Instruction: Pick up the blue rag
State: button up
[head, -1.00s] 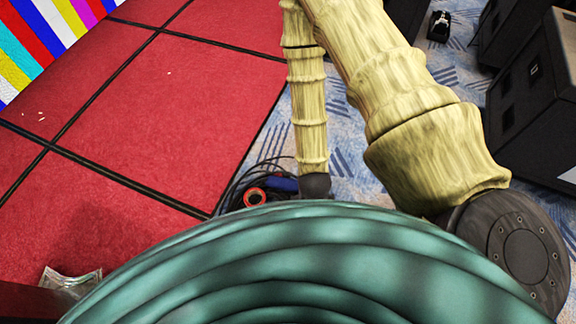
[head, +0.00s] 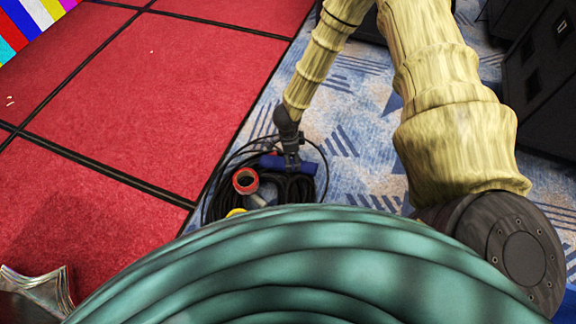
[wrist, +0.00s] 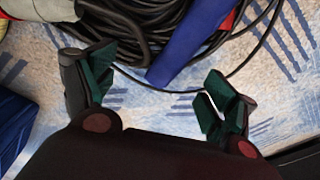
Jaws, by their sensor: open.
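A blue elongated thing (wrist: 188,42) lies on a coil of black cable in the wrist view, ahead of my gripper. It also shows in the head view (head: 270,161), partly behind my gripper. It looks like a plug or a rolled cloth; I cannot tell which. A darker blue thing (wrist: 12,125) is cut off at the left edge of the wrist view and could also be cloth. My gripper (wrist: 160,92) is open and empty, its fingers spread above the carpet just short of the cable. In the head view my gripper (head: 291,160) points down over the coil.
Black cables (head: 285,190) are coiled on the blue patterned carpet (head: 345,130), with a red round connector (head: 245,181) among them. The red tiled stage floor (head: 165,75) lies left. Black speaker cases (head: 545,80) stand right. Open carpet lies between.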

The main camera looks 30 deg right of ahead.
jog(key=w+f+m+b, duration=0.2)
jog(key=w, duration=0.1)
jog(key=w+d+f+m+y+b, duration=0.1)
jog(key=shift+w+f+m, duration=0.2)
jog(key=shift+w+m, duration=0.1)
jog(key=shift+w, duration=0.1)
notch_tip(320, 180, down, 11)
jog(key=b, duration=0.5)
jog(key=shift+r, duration=0.2)
jog(key=c, duration=1.1)
